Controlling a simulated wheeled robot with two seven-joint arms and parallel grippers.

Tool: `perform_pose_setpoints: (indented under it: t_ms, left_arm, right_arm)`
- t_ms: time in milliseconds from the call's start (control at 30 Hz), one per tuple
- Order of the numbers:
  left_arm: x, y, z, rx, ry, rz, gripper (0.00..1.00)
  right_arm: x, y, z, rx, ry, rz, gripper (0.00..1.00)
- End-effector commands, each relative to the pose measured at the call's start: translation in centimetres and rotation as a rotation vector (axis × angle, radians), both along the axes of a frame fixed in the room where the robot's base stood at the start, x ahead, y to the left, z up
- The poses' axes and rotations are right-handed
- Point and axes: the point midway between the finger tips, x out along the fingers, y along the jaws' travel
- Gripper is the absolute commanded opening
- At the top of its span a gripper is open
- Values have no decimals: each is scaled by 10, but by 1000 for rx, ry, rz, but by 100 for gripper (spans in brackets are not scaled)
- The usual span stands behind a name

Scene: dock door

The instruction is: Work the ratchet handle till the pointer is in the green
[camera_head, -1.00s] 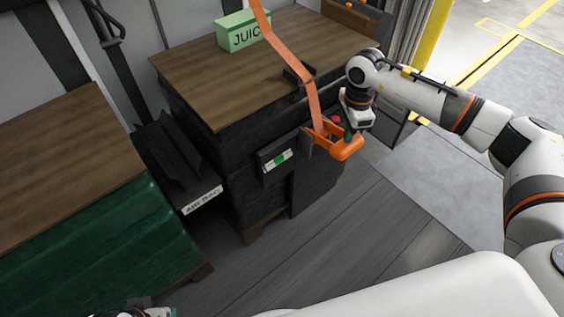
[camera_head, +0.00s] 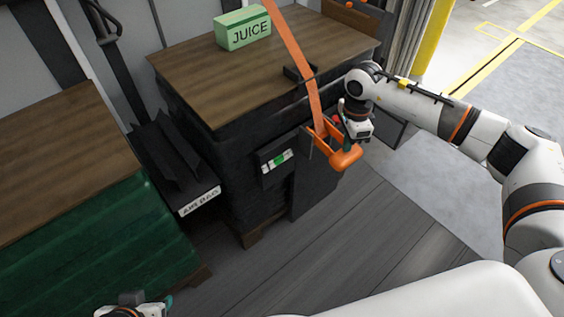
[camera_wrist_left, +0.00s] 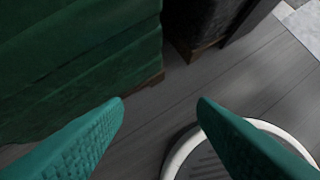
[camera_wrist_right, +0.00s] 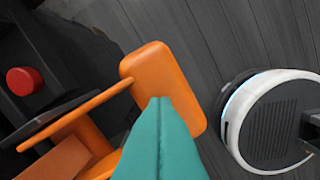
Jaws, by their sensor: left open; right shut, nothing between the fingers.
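The orange ratchet handle (camera_head: 346,159) sticks out from the dark load's side, with an orange strap (camera_head: 292,55) running up from it. My right gripper (camera_head: 348,142) is at the handle, fingers pointing down. In the right wrist view its teal fingers (camera_wrist_right: 160,102) are shut and empty, overlapping the handle's orange grip (camera_wrist_right: 158,70); whether they touch it I cannot tell. The gauge (camera_head: 277,160) beside the ratchet shows a green patch between pale parts; its pointer is too small to make out. My left gripper (camera_wrist_left: 162,103) is open and empty above the floor.
A green JUICE box (camera_head: 243,30) stands on the wood-topped dark load. A green-wrapped load (camera_head: 90,240) stands at left, with a labelled dark air bag (camera_head: 198,200) between the loads. A red knob (camera_wrist_right: 25,81) is near the ratchet. The grey floor (camera_head: 370,235) in front is clear.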

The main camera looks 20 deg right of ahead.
Motion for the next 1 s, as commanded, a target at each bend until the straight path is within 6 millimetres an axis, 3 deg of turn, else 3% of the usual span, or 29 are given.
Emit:
perform_pose_setpoints:
  t_ms: [133,500,1000]
  left_arm:
    - [-3,1,-1,4,18,2,52]
    - [-34,10,12,35,175,14,52]
    - [-20,8,-33,36,202,11,52]
  right_arm:
    - [0,1,0,2,0,2,0]
    - [0,1,33,2,0,2,0]
    - [0,0,57,1,0,0,0]
